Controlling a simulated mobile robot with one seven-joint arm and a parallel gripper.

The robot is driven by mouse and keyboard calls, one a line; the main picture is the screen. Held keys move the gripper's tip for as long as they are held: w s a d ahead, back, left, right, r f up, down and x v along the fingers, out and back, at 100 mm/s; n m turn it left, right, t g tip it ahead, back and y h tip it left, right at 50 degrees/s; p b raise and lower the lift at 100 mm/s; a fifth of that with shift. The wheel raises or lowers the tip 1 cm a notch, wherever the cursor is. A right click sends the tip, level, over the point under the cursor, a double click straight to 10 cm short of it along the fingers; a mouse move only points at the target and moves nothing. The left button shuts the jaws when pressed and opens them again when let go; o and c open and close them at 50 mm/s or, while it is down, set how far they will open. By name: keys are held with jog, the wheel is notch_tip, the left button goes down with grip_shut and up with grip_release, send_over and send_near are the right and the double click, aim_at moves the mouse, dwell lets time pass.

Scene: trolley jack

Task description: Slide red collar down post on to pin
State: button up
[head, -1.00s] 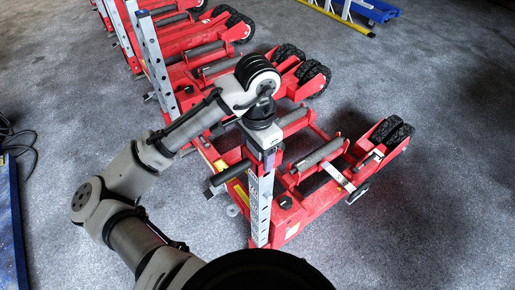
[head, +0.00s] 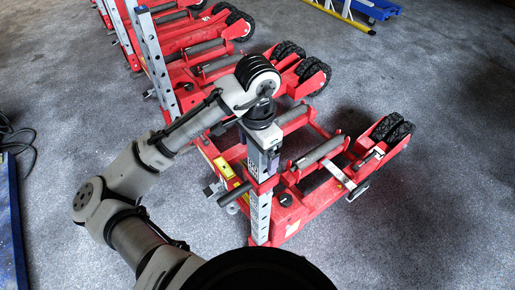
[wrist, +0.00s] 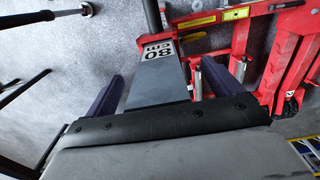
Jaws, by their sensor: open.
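The silver, holed post (head: 261,218) stands upright at the front of the nearest red trolley jack. The red collar (head: 263,184) is around the post below its upper end, with a dark handle (head: 234,194) sticking out to the left. My gripper (head: 266,160) is over the post top, just above the collar, and points down. In the wrist view my open fingers (wrist: 160,75) are on both sides of the grey post top, which bears an 08 label (wrist: 159,50). I cannot make out the pin or whether the collar touches it.
The jack's red frame (head: 305,212) with rollers and black wheels (head: 392,130) extends to the right. More red jacks (head: 185,45) stand in a row behind. A blue edge (head: 10,215) and black cable are at left. Grey floor is free at right.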

notch_tip(320, 180, up, 14)
jog(key=shift+f+p, duration=0.1)
jog(key=shift+p, duration=0.25)
dwell(0.5)
